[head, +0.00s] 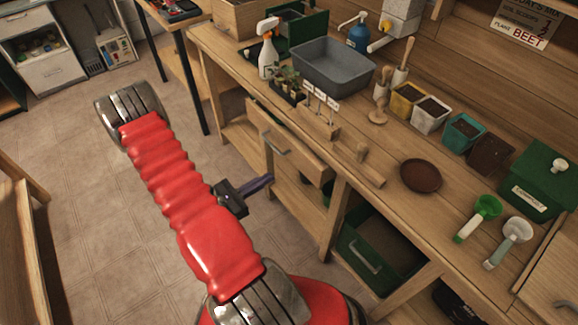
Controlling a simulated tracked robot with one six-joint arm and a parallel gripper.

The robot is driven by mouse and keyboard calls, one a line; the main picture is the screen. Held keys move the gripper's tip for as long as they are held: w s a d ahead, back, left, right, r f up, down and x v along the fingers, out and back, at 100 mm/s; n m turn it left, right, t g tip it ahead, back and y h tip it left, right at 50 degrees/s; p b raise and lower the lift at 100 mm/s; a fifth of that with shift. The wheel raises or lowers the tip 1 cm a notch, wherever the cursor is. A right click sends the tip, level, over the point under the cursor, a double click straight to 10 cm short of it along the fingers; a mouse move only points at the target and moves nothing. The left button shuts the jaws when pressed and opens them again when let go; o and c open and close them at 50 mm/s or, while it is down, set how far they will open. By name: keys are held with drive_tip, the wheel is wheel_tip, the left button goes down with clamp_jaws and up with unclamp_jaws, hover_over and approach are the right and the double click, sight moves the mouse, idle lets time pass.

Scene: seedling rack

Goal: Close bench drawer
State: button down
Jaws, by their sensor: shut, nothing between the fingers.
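The wooden bench drawer (294,155) sits under the front edge of the workbench in the head view. Its front panel stands out a little from the bench, with a narrow dark gap behind its top edge, so it looks partly open. A metal bar handle (273,146) is on its front. My gripper (270,180) is shut and empty, with dark fingers pointing right. In the picture it is just below the handle and drawer front, with floor and lower shelf behind it. I cannot tell its exact distance from the drawer.
The workbench top (390,205) holds a grey basin (333,68), a spray bottle (267,50), seedlings, pots, a brown saucer (421,176) and scoops. A green crate (362,248) sits under the bench to the right. Tiled floor (90,200) is clear at left.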

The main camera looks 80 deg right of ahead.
sight(298, 160)
drive_tip(key=x, duration=1)
drive_tip(key=shift+s, duration=0.1)
idle(0.3)
